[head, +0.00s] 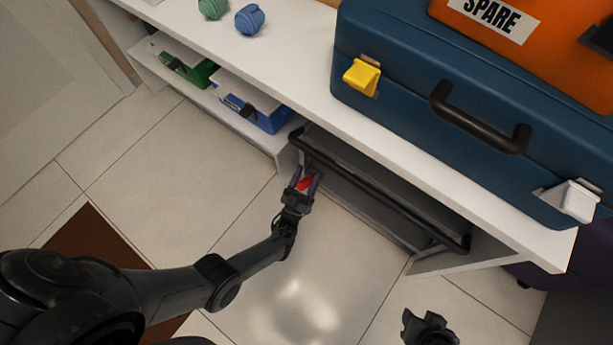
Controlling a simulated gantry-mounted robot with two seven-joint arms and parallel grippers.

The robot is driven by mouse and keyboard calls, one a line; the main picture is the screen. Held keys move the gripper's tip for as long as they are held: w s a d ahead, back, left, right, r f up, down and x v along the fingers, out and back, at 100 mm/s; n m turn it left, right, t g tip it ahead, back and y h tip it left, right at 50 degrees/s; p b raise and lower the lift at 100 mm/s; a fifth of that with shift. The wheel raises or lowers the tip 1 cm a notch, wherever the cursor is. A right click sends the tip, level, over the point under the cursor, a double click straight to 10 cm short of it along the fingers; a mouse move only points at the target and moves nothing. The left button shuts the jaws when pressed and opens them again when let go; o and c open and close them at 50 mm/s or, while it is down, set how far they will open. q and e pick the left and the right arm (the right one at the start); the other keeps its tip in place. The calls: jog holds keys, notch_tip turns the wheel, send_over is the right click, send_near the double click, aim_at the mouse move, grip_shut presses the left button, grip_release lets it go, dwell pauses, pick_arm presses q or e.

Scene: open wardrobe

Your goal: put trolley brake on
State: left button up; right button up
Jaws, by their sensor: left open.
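The trolley (375,215) is a grey, low unit under the white shelf, with a black handle bar (395,198) along its upper front edge. A small red part (305,184), which looks like the brake lever, shows at the trolley's left front. My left gripper (305,182) is open, with its two purple fingers on either side of the red part. I cannot tell whether they touch it, and the fingers hide some of it. My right gripper (425,325) is at the bottom edge, away from the trolley; its jaw opening is unclear.
A blue case (400,95) with a black handle and an orange box (560,45) marked SPARE sit on the white shelf (290,75). Green (200,75) and blue (265,118) boxes fill the lower left shelf. Tiled floor (180,165) in front is mostly clear.

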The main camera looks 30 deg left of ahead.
pick_arm(q)
jog(key=v, duration=1)
jog(key=shift+s+f, duration=0.15)
jog(key=shift+s, duration=0.15)
jog(key=shift+c, duration=0.5)
